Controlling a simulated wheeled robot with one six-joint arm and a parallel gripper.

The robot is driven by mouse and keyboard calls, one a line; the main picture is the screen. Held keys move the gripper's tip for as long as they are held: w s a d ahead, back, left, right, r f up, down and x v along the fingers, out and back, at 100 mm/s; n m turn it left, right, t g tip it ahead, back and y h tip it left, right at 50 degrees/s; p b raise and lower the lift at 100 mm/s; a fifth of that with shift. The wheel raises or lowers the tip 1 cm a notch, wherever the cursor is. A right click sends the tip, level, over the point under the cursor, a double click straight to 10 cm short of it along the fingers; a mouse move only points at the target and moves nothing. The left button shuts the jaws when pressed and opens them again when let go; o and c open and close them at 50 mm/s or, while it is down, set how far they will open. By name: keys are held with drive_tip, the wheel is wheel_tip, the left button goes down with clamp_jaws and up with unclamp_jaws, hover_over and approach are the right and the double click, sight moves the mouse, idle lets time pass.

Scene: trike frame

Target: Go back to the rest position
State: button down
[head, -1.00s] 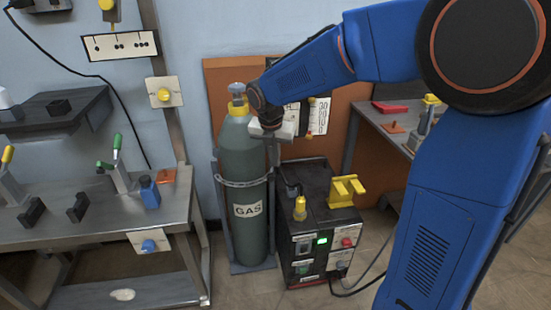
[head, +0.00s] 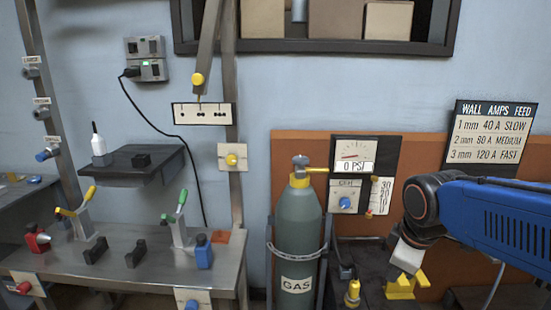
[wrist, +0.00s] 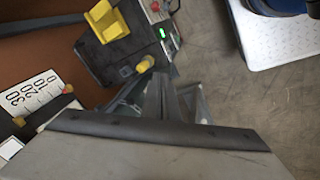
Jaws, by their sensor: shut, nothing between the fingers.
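My gripper (wrist: 162,88) is shut and empty in the wrist view, its two fingers together over the floor beside the welder. In the head view its pale body (head: 407,256) hangs at the lower right, below my blue arm. It is right of the gas cylinder and just above the yellow bracket (head: 402,286) on the welder. The bracket also shows in the wrist view (wrist: 108,22). The fingertips are hard to make out in the head view.
A green gas cylinder (head: 298,230) stands in a rack with a gauge (head: 353,155) reading 0 PSI. A yellow knob (head: 352,292) sits by the bracket. A metal workbench (head: 130,262) with clamps is at the left. Floor (wrist: 240,100) is clear right of the fingers.

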drive_tip(key=s+d+f+m+t, duration=0.1)
drive_tip(key=s+f+m, duration=0.1)
drive_tip(key=s+m, duration=0.8)
drive_tip(key=shift+s+d+f, duration=0.15)
drive_tip(key=shift+s+d, duration=0.2)
drive_tip(key=shift+s, duration=0.05)
drive_tip(key=c, duration=2.5)
unclamp_jaws()
